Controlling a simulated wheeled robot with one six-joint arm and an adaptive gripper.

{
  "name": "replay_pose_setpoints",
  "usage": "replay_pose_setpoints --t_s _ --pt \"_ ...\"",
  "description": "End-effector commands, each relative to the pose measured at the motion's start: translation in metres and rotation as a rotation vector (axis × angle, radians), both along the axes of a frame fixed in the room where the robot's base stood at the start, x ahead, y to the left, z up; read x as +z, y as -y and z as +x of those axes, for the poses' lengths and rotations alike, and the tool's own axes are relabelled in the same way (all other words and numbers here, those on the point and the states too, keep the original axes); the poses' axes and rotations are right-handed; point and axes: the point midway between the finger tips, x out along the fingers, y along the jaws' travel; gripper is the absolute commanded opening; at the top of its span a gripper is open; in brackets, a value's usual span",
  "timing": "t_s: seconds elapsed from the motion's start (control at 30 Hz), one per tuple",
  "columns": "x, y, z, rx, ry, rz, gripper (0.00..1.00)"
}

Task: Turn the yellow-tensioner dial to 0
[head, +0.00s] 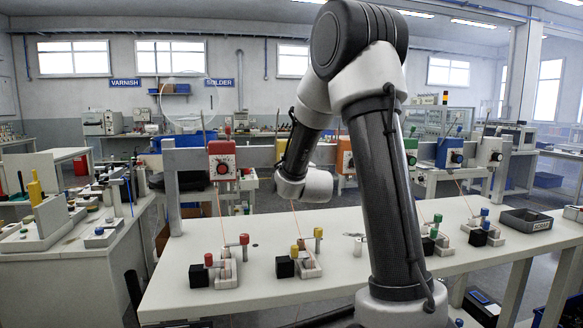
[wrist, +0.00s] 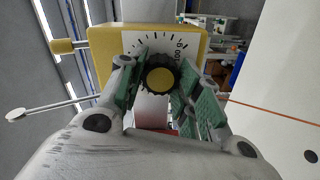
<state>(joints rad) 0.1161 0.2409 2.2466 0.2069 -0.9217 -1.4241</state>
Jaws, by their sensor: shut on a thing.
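The yellow tensioner (wrist: 105,50) is a yellow box with a white scale plate (wrist: 150,108) bearing black ticks and digits. Its dial (wrist: 161,77) is a black knurled knob with a yellow cap. My gripper (wrist: 163,80) is shut on the dial, with one green pad on each side of the knob. The digits are partly hidden and tilted, and I cannot read the dial's setting. In the head view only a sliver of the yellow tensioner (head: 281,148) shows beside my arm; the gripper fingers and the dial are hidden there.
A red tensioner (head: 222,160) hangs to the left on the same rail; orange (head: 345,155), green (head: 410,149) and blue (head: 450,153) ones are to the right. The white bench (head: 200,300) below carries small fixtures with coloured knobs. A grey tray (head: 525,221) sits at its right end.

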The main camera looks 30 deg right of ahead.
Motion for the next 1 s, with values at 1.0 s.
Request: replay_pose_setpoints --t_s 1.0 --pt "0.0081 -0.0006 0.0020 0.000 -0.114 -0.465 0.11"
